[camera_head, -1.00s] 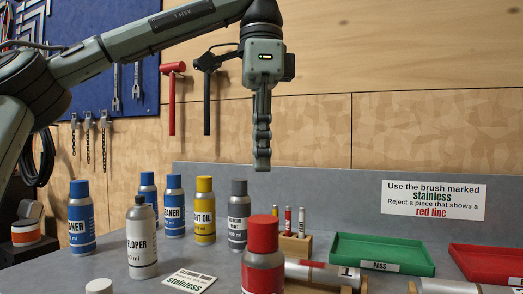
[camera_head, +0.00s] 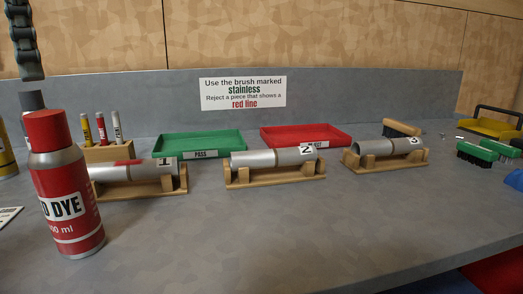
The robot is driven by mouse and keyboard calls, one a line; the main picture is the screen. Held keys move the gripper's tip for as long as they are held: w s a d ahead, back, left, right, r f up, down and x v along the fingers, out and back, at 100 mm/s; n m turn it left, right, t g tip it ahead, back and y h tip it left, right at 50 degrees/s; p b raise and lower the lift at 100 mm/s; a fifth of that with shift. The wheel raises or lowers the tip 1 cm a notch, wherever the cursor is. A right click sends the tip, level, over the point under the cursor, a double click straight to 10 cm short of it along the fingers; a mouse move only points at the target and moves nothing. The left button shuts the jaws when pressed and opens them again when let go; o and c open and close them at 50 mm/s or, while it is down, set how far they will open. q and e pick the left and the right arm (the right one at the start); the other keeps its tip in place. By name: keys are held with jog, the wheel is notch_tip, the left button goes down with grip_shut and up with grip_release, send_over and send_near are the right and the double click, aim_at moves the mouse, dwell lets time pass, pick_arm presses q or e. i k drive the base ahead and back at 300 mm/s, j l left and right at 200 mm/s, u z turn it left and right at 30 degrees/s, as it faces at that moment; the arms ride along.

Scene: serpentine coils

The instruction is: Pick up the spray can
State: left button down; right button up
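A red-capped spray can (camera_head: 66,190) stands upright on the grey bench at the left front; its red label reads "D DYE", partly turned out of view. Behind it the top of a grey can (camera_head: 32,99) shows, mostly hidden by the red one. A yellow can (camera_head: 6,155) is cut off by the left edge. My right gripper is out of view.
Metal tubes on wooden cradles (camera_head: 275,180) stand in a row across the bench. Green (camera_head: 240,136) and red (camera_head: 346,140) trays lie behind them. A pen block (camera_head: 107,154) stands behind the red can. Brushes (camera_head: 478,154) lie at right. The front middle is clear.

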aim_at(68, 197)
jog(key=k, duration=1.45)
